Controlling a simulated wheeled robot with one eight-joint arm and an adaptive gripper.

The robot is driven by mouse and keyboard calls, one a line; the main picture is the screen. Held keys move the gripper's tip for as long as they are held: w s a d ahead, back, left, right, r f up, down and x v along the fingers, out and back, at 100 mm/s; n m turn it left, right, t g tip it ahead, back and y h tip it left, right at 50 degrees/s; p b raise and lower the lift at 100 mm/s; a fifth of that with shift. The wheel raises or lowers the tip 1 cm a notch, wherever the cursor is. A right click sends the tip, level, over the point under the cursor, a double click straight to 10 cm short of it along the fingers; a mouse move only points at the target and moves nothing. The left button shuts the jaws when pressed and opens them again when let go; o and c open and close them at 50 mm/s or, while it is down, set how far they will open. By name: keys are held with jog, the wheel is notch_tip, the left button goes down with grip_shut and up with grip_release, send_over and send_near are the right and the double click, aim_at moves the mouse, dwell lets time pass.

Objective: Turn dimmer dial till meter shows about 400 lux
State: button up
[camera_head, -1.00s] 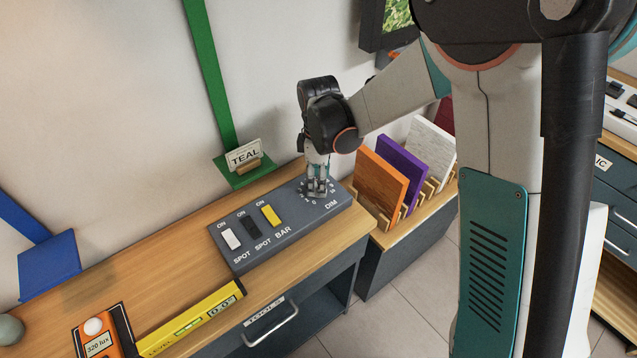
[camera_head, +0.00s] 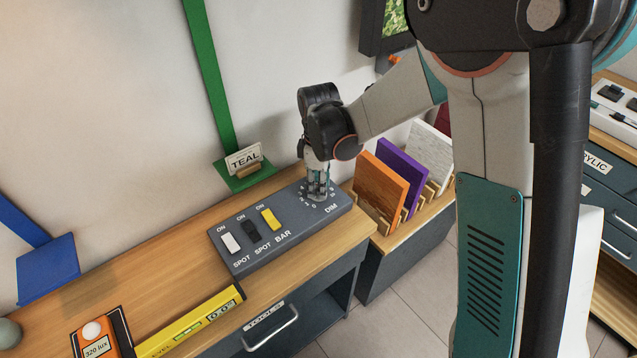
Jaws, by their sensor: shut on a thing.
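The grey control box (camera_head: 243,262) lies on the wooden bench top, with white, black and yellow rocker switches and a dial scale marked DIM at its right end. My gripper (camera_head: 317,196) points down over the DIM scale and is shut on the dimmer dial. The dial itself is mostly hidden by the fingers. The orange light meter (camera_head: 97,343) with a white dome is at the bottom left, partly cut off by the frame; its display reads 320 lux.
A yellow level (camera_head: 192,325) lies along the bench (camera_head: 155,268) between meter and box. A green bracket (camera_head: 243,177) with a TEAL card and a blue bracket (camera_head: 47,270) are at the wall. An orange panel (camera_head: 381,187) and others stand in a rack at right.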

jog(key=m, duration=0.5)
jog(key=shift+m, duration=2.1)
jog(key=o, duration=1.1)
jog(key=shift+r, duration=0.1)
notch_tip(320, 180, up, 12)
jog(key=shift+f, duration=0.1)
